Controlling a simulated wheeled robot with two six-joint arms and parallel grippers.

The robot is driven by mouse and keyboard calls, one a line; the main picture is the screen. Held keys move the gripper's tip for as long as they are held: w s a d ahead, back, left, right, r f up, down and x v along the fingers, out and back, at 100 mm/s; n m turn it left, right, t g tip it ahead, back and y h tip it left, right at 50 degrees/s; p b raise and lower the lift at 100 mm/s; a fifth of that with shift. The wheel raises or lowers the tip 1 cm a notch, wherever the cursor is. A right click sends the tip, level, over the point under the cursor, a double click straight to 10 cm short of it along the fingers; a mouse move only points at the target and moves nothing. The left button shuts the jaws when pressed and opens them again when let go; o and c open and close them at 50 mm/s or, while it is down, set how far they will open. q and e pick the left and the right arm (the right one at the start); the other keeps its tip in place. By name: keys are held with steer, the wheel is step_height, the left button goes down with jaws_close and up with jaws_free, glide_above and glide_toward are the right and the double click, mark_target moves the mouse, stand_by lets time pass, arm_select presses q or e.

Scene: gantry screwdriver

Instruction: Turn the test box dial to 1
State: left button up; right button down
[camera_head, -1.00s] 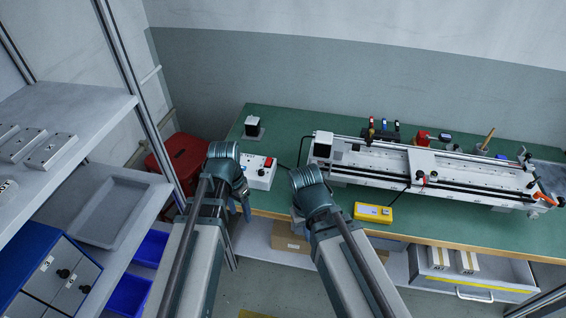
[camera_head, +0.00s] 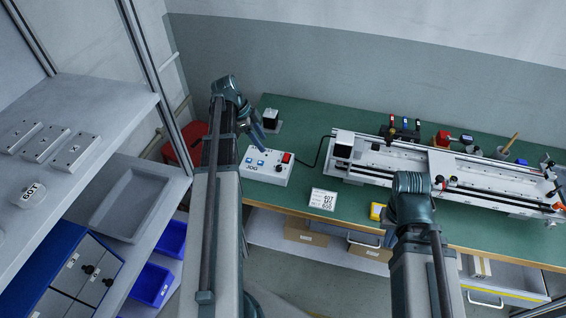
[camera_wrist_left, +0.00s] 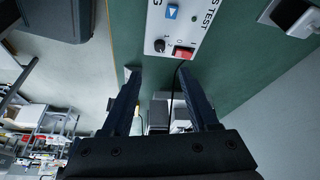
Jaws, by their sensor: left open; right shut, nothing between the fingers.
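The test box (camera_head: 252,174) is white, with blue buttons, a red switch (camera_head: 287,158) and a small black dial (camera_head: 278,168). It lies on the left part of the green bench. In the left wrist view the dial (camera_wrist_left: 158,45) and red switch (camera_wrist_left: 184,53) sit just beyond the fingertips. The dial's setting is too small to read. My left gripper (camera_head: 259,134) is open and empty, above the box's far side and apart from it; it also shows in the left wrist view (camera_wrist_left: 160,75). My right gripper (camera_head: 388,238) is shut and empty near the bench's front edge, mostly hidden by its wrist.
A white gantry (camera_head: 375,160) runs along the bench at right. A yellow device (camera_head: 376,211) is partly hidden by my right wrist. A black-topped block (camera_head: 271,117) stands behind the box. Shelves (camera_head: 75,105) rise at left.

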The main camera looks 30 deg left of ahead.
mark_target(278, 167)
arm_select(q)
steer(key=b+x, duration=1.2)
steer(key=x, duration=0.1)
steer(key=shift+f+b, duration=0.35)
steer(key=shift+f, duration=0.05)
steer(key=shift+d, duration=0.1)
jaws_close()
